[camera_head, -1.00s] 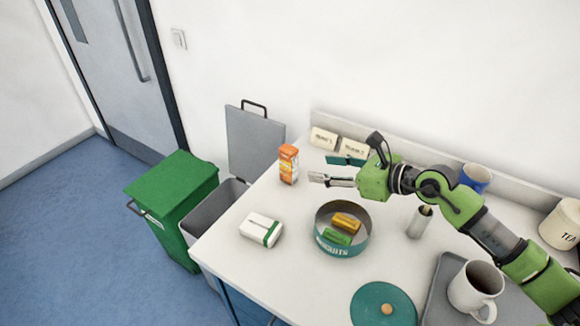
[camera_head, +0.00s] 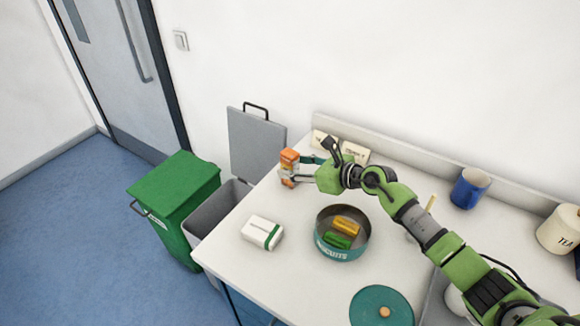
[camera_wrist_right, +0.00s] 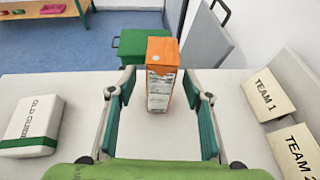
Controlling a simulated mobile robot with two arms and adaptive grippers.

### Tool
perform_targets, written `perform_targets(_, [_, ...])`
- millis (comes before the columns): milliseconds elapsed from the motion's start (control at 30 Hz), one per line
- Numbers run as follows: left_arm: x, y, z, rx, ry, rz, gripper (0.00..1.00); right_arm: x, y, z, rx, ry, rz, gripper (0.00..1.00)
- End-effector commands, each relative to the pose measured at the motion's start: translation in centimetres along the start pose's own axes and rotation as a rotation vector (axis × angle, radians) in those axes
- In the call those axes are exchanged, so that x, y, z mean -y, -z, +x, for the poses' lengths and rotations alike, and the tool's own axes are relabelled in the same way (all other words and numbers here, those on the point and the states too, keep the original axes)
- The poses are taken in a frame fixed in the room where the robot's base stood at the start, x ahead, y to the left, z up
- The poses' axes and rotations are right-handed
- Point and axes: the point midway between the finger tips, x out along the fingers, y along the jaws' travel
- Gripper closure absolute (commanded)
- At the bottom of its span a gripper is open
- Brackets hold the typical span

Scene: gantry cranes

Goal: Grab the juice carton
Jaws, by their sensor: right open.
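The juice carton (camera_head: 289,158) is a small orange and white box. It stands upright near the table's back left corner. In the right wrist view the carton (camera_wrist_right: 160,80) stands between the far ends of my two fingers, with a gap on each side. My right gripper (camera_head: 294,171) is open around the carton, and its fingers cover part of it in the head view. The right gripper also shows in the right wrist view (camera_wrist_right: 158,100). My left gripper is not in view.
A white and green box (camera_head: 262,232) and a round biscuit tin (camera_head: 343,252) stand nearer the front. Two cream team cards (camera_head: 354,152) stand behind the gripper. A green bin (camera_head: 175,200) is on the floor left of the table (camera_head: 300,275).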

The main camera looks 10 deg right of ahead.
Motion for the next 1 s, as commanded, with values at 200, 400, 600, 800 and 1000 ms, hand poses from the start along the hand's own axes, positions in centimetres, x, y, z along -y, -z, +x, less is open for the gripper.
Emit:
perform_targets(200, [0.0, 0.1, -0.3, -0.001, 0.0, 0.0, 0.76, 0.0, -0.1, 1.9, 0.001, 0.0, 0.001, 0.54])
perform_targets(400, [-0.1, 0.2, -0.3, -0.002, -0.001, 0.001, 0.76, 0.0, 0.0, 2.0, 0.0, 0.0, 0.0, 0.54])
perform_targets(600, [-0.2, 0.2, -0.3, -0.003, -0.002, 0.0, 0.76, 0.0, 0.0, 1.9, 0.0, 0.0, 0.0, 1.0])
perform_targets(800, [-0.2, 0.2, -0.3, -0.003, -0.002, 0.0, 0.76, 0.0, -0.1, 1.9, 0.002, 0.001, 0.0, 1.0])
perform_targets(1000, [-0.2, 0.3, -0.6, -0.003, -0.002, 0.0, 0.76, 0.0, -0.4, 1.8, 0.002, 0.001, 0.0, 1.0])
